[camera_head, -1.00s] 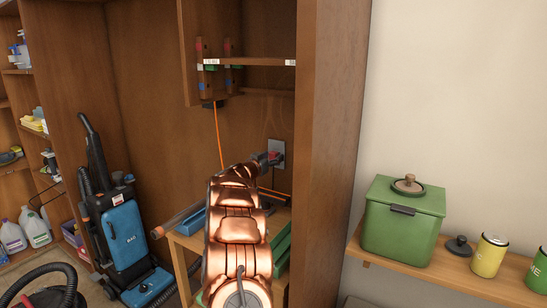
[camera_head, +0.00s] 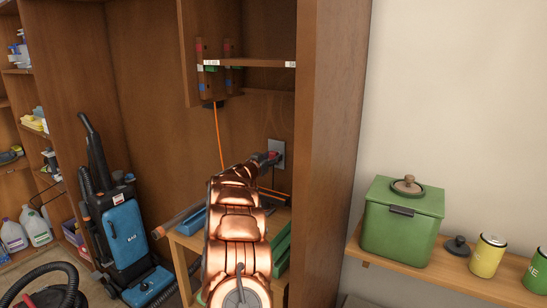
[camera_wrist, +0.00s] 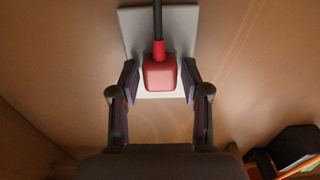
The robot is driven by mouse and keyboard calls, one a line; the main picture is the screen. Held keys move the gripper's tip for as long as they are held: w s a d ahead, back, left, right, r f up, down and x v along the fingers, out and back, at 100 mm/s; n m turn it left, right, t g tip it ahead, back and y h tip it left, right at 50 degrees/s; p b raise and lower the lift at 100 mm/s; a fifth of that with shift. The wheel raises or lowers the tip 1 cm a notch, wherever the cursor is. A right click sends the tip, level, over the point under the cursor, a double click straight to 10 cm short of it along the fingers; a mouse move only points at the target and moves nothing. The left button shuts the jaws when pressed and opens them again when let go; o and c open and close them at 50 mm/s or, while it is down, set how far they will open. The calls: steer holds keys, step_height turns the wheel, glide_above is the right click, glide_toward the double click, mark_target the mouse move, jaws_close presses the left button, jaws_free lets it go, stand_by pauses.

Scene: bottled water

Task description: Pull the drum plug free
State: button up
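A red plug (camera_wrist: 160,72) with a black cord sits at a pale wall plate (camera_wrist: 184,86) in the wrist view. My gripper (camera_wrist: 160,82) is open, with one finger on each side of the plug. A gap shows between each finger and the plug. In the head view, my gripper (camera_head: 264,159) is small, beside the grey wall plate (camera_head: 277,146), and largely hides the plug. I cannot tell from the frames how deep the plug sits in the plate.
A wooden cabinet side (camera_head: 330,130) stands close on the right of my arm. A low wooden table (camera_head: 185,240) with a blue tray (camera_head: 192,221) is below. An orange cord (camera_head: 218,135) hangs behind. A blue vacuum (camera_head: 125,235) stands left.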

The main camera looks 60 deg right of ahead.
jaws_close()
steer(key=shift+a, duration=0.1)
stand_by(0.3)
steer(key=shift+s+a, duration=0.1)
steer(key=shift+a, duration=2.8)
